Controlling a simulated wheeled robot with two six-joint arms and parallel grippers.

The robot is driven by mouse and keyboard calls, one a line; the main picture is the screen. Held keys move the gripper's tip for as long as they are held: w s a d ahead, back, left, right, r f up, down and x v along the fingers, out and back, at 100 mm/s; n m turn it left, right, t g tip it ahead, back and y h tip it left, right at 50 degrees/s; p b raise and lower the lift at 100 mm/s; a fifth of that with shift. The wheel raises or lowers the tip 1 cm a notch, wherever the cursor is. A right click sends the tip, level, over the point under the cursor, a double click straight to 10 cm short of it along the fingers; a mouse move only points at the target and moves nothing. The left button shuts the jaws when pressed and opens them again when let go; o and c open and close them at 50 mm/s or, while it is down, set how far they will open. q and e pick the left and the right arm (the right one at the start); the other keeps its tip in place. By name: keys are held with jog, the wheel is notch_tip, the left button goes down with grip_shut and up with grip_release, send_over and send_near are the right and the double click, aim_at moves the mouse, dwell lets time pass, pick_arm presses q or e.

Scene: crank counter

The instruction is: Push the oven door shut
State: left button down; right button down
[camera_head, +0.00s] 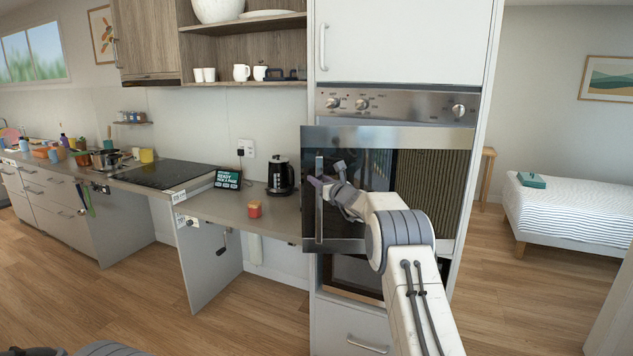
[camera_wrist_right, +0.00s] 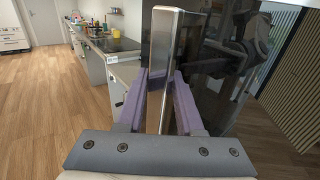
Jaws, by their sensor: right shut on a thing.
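The oven door (camera_head: 375,160), dark glass with a steel frame, is set in the tall white cabinet. Its left edge stands out past the cabinet's front, so it looks ajar, with the hinge side at the right. A vertical steel handle (camera_head: 319,215) runs along its left side. My right gripper (camera_head: 322,187) is at this handle. In the right wrist view the handle (camera_wrist_right: 167,50) stands between the two purple fingers of the gripper (camera_wrist_right: 160,92), which is shut on it. My right forearm hides the lower right of the door. My left gripper is not in view.
A control panel with knobs (camera_head: 395,105) is above the door, and a drawer (camera_head: 350,335) is below. The wooden floor (camera_head: 250,315) in front is clear.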

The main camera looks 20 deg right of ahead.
jog(key=shift+d, duration=0.3)
jog(key=c, duration=1)
grip_release()
jog(key=o, duration=0.4)
jog(key=shift+s+d, duration=0.1)
jog(key=shift+c, duration=0.2)
jog(key=shift+a, duration=0.3)
jog(key=shift+s+d, duration=0.1)
jog(key=shift+s+d+f+b, duration=0.1)
jog(key=shift+s+b, duration=0.7)
jog(key=shift+b, duration=0.05)
jog(key=shift+s+d+b, duration=0.2)
jog(key=shift+s+b, duration=0.7)
jog(key=shift+s, duration=0.6)
jog(key=shift+s+d+b, duration=0.2)
jog(key=shift+s+b, duration=0.4)
jog(key=shift+s, duration=0.8)
jog(key=shift+s+d+b, duration=0.15)
jog(key=shift+s+b, duration=0.45)
jog(key=shift+s, duration=0.75)
